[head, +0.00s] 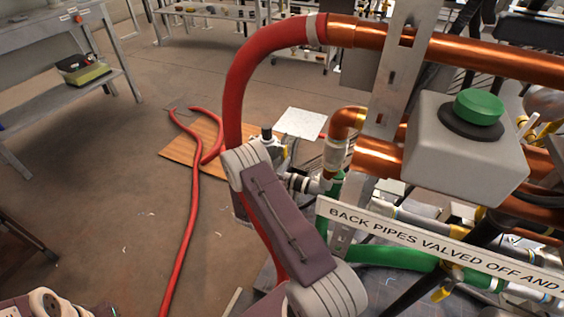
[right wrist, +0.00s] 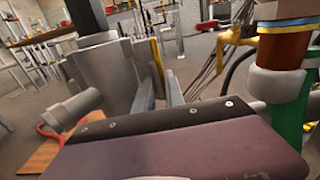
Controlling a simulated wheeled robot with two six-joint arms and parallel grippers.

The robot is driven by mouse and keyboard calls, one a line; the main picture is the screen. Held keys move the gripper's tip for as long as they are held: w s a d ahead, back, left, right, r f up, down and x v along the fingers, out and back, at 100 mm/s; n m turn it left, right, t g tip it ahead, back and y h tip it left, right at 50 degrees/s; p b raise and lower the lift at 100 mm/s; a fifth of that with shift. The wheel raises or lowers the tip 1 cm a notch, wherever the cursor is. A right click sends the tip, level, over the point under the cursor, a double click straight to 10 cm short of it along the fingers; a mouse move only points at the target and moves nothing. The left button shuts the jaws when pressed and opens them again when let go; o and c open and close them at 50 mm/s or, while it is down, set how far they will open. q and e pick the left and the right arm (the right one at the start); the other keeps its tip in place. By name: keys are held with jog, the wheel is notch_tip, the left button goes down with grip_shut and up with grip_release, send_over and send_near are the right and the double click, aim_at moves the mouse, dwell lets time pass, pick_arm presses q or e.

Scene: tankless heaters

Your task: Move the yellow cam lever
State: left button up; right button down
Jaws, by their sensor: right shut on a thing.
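The yellow cam lever (right wrist: 157,60) is a thin upright strip on the right side of a grey cylindrical fitting (right wrist: 108,72) in the right wrist view. It also shows in the head view as a small yellow spot (head: 284,152) just beyond my wrist. My right gripper (right wrist: 160,92) has its two grey fingers at the lever's lower end and is shut on it; the exact contact is hard to see. In the head view my right arm largely hides the fingers. My left gripper is not in view.
Copper pipes (head: 450,52) and a grey box with a green button (head: 465,150) stand at the right, above a sign (head: 430,243). A red hose (head: 245,80) arches over my wrist. Bare floor (head: 110,190) lies left.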

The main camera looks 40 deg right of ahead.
jog(key=n+p, duration=0.1)
jog(key=p, duration=0.1)
jog(key=s+r+n+p, duration=0.1)
jog(key=n+p, duration=0.1)
jog(key=shift+s+d+r, duration=0.15)
jog(key=shift+s+d, duration=0.1)
jog(key=shift+d, duration=0.1)
jog(key=shift+s+d+r+n+p, duration=0.15)
jog(key=shift+s+r+n+p, duration=0.15)
jog(key=shift+n+p, duration=0.6)
jog(key=shift+s+d+r+n+p, duration=0.1)
jog(key=shift+s+r+n+p, duration=0.15)
jog(key=shift+n+p, duration=0.65)
jog(key=c, duration=1.7)
grip_release()
